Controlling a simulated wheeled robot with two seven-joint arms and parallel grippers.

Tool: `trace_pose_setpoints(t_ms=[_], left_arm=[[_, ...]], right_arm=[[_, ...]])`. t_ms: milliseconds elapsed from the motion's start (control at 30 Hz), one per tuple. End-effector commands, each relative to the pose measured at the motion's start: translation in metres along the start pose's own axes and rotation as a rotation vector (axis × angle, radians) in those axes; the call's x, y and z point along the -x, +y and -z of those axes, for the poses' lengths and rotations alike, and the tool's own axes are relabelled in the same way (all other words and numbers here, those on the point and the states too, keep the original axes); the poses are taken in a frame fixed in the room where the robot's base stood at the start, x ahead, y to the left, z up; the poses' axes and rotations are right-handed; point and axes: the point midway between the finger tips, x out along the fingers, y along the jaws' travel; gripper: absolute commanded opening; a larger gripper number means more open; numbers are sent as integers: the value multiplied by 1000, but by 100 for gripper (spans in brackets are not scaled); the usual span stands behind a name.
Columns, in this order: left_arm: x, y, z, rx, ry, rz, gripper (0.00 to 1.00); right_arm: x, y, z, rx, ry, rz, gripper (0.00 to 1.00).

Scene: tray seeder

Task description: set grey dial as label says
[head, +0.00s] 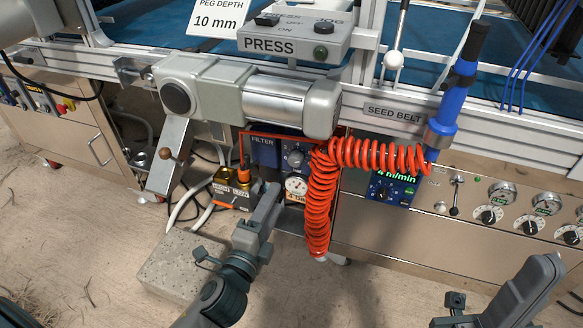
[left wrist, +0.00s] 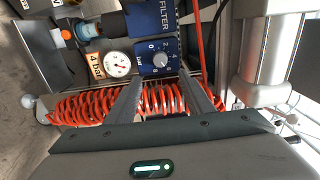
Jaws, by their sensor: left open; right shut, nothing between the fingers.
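The grey dial (head: 296,157) is a round knob on a blue panel below the word FILTER, with a numbered bar scale around it. In the left wrist view the dial (left wrist: 160,60) lies just beyond and between my left fingertips, apart from them. An orange label reading "4 bar" (left wrist: 97,66) sits beside a white round gauge (left wrist: 117,64). The dial's exact setting is too small to read. My left gripper (head: 273,192) is open and empty, below and left of the dial in the head view. My right gripper (head: 545,268) is shut and empty at the lower right.
An orange coiled hose (head: 321,200) hangs right of the dial and crosses behind my left fingers in the wrist view. A grey press cylinder (head: 290,101) juts out above. A concrete block (head: 180,262) lies on the floor.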

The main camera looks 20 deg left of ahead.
Motion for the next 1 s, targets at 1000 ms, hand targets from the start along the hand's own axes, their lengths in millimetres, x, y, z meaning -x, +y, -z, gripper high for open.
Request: trace_pose_setpoints(t_ms=[1000], left_arm=[[-130,0,0,-1,0,0,48]], right_arm=[[-12,-4,-5,-30,72,-9,0]])
